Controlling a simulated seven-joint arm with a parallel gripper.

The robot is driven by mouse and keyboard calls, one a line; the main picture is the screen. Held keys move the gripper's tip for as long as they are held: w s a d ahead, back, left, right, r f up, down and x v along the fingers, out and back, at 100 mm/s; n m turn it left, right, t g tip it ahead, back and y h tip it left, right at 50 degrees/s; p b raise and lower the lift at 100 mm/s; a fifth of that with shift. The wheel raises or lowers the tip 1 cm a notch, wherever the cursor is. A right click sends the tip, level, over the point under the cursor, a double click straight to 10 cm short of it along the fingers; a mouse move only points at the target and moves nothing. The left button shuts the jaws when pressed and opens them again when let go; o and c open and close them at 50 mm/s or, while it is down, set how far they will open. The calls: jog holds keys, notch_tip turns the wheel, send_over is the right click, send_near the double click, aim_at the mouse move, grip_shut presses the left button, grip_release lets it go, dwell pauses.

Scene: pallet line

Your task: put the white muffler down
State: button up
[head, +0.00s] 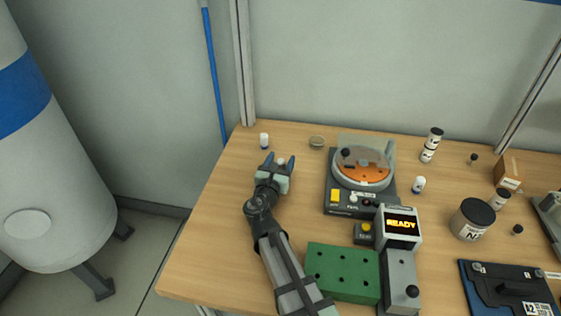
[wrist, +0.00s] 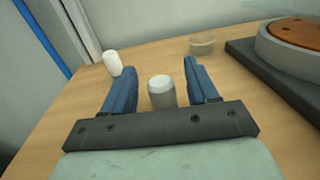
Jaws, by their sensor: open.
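My gripper (head: 278,163) is over the left back part of the wooden table, its blue fingers spread open. In the wrist view, a small cylinder with a white top and greyish side (wrist: 162,92), seemingly the white muffler, stands upright between the fingers (wrist: 160,85). Gaps show on both sides of it, so neither finger appears to touch it. Its lower end is hidden behind the gripper's bar. In the head view only its pale top (head: 281,160) shows between the fingers.
A shallow round dish (head: 317,142) lies at the back. A turntable device (head: 361,182) with an orange disc stands to the right, beside a READY display (head: 401,224). A green block with holes (head: 342,272) is in front. The table's left side is clear.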

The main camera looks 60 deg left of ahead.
jog(key=v, duration=1.4)
jog(key=shift+w+f, duration=0.1)
jog(key=shift+f, duration=0.1)
jog(key=shift+r, duration=0.15)
